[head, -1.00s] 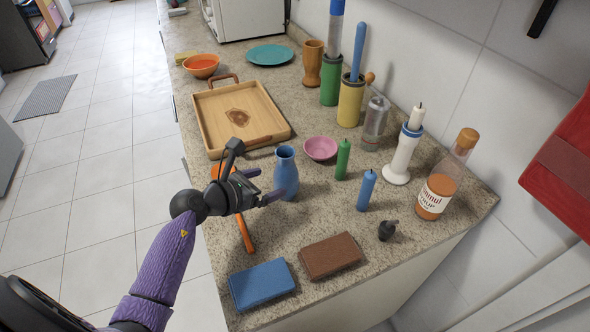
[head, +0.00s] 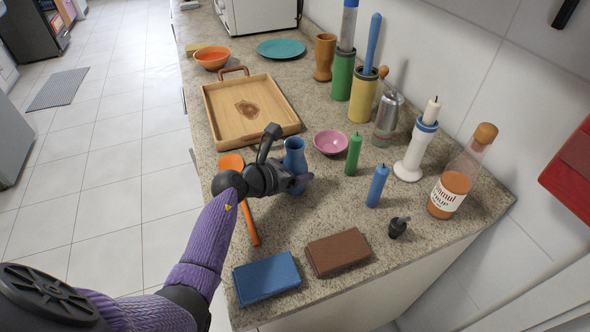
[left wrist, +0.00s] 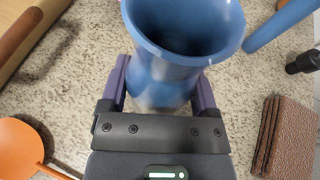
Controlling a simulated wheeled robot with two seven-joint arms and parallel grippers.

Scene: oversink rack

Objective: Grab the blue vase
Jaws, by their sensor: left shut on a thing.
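The blue vase (head: 294,155) stands upright on the speckled countertop, right of the wooden tray's near corner. My left gripper (head: 297,183) reaches in from the left and is shut on the vase low on its body. In the left wrist view the vase (left wrist: 183,75) fills the space between the two purple fingers of the gripper (left wrist: 163,85), its open mouth facing the camera. The vase's lower part is partly hidden by the gripper. My right gripper is not in view.
A pink bowl (head: 331,142), green candle (head: 353,155) and blue candle (head: 377,186) stand right of the vase. The wooden tray (head: 215,120) lies behind. Blue (head: 266,278) and brown (head: 338,251) blocks lie in front.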

